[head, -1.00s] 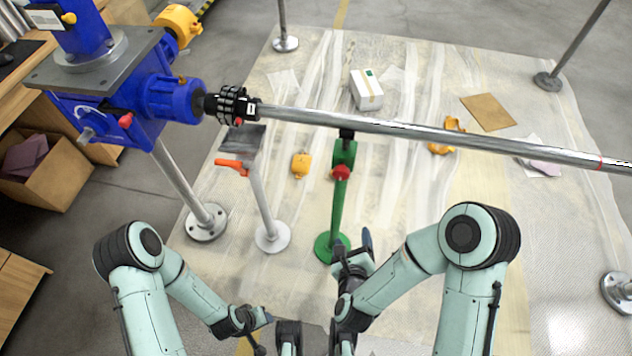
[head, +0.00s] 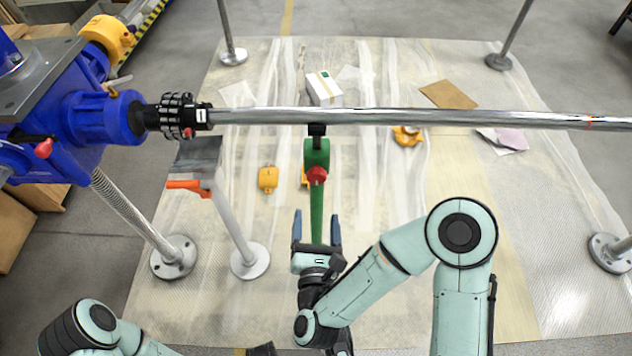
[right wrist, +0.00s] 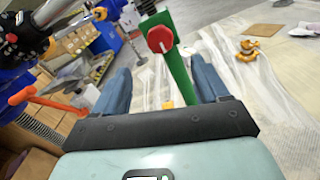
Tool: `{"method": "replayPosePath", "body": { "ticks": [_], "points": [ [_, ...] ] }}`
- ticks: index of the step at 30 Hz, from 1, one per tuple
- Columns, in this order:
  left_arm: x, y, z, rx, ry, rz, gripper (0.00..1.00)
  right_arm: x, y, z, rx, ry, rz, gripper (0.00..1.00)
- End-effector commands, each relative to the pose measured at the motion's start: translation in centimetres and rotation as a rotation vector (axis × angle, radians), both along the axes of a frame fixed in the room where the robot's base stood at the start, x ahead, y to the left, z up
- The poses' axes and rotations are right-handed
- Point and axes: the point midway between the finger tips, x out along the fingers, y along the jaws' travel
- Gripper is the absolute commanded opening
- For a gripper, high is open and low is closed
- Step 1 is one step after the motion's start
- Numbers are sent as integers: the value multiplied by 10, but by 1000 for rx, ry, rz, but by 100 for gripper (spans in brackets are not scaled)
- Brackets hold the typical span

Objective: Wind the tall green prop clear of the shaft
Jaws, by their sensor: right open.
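The tall green prop (head: 316,205) stands under the long steel shaft (head: 400,117). Its black top (head: 316,130) appears to meet the shaft's underside; I cannot tell if they touch. A red knob (head: 317,176) is on the prop's head; the knob also shows in the right wrist view (right wrist: 160,39). My right gripper (head: 316,222) is open and empty, in front of and below the knob. The green post shows between its fingers in both views; its foot is hidden behind the gripper. My left arm (head: 95,325) leaves at the bottom edge, its gripper out of view.
A blue machine (head: 105,115) holds the shaft's left end. A grey prop with an orange handle (head: 188,185) stands left of the green prop. A yellow part (head: 268,179), a white box (head: 323,90) and cardboard (head: 447,95) lie on the sheeting. The floor right of the prop is mostly clear.

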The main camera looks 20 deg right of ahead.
Motion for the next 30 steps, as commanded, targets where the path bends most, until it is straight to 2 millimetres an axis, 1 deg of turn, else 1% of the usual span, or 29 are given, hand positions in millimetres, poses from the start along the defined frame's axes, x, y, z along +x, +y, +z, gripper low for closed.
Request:
{"method": "replayPosePath", "body": {
  "ticks": [1,2,4,7,12,13,15,18,21,25,30],
  "points": [
    [-7,1,-7,-2,23,2,43,4,-4,-1,0,-3,-8,74],
    [-11,1,-9,-2,35,4,43,5,-5,0,-1,-7,-9,74],
    [-2,0,2,-1,3,1,43,10,-3,0,-2,6,2,74],
    [14,-2,15,2,-49,-4,43,17,-3,0,-3,8,8,74],
    [37,-5,34,6,-125,-8,43,30,-12,4,2,0,-8,74],
    [40,-6,33,6,-133,-9,43,35,-14,4,-1,-7,-12,74],
    [32,-5,24,6,-106,-8,43,52,-18,3,-5,-10,-10,74],
    [24,-3,17,4,-80,-6,43,71,-23,2,-5,-8,-9,74],
    [18,-2,13,4,-61,-5,43,86,-27,2,-5,-8,-5,74],
    [12,-2,9,3,-41,-3,43,100,-31,2,-4,-7,-5,74],
    [10,-1,7,2,-33,-2,43,107,-33,3,-4,-7,-3,74]
  ]
}}
